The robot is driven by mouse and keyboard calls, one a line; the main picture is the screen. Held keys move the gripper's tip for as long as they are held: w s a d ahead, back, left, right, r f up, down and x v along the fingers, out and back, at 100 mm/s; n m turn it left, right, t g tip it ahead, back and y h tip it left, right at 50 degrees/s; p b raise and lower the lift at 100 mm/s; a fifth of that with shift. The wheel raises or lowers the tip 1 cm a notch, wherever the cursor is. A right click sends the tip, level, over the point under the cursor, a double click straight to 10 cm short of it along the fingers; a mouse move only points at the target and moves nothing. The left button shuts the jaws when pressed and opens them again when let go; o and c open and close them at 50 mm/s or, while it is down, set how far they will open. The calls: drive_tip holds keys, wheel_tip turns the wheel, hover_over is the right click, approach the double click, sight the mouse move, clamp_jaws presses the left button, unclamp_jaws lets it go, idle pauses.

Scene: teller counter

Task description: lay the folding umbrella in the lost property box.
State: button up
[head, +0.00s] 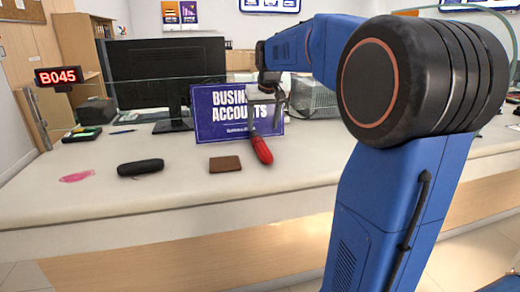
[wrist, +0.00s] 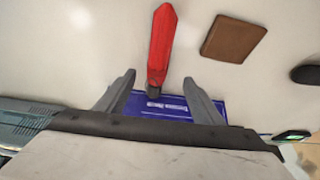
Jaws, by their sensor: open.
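The red folding umbrella (head: 262,148) lies on the counter in front of the blue sign, its dark handle end toward the sign. In the wrist view the umbrella (wrist: 161,45) runs upward from between the fingers, with its dark end nearest them. My gripper (head: 278,100) is above the counter by the sign; in the wrist view its fingers (wrist: 159,77) are apart, one on each side of the umbrella's dark end, with nothing clamped. A grey slotted box (head: 314,101) stands behind and right of the sign, partly hidden by my arm. I cannot read a lost property label on it.
A blue "Business Accounts" sign (head: 220,115) stands close behind the umbrella. A monitor (head: 165,75) stands behind.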

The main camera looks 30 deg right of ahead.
sight(261, 143)
drive_tip(key=x, duration=1.1)
drive_tip(key=shift+d+f, duration=0.25)
drive_tip(key=shift+c, duration=0.2)
drive_tip(key=c, duration=1.4)
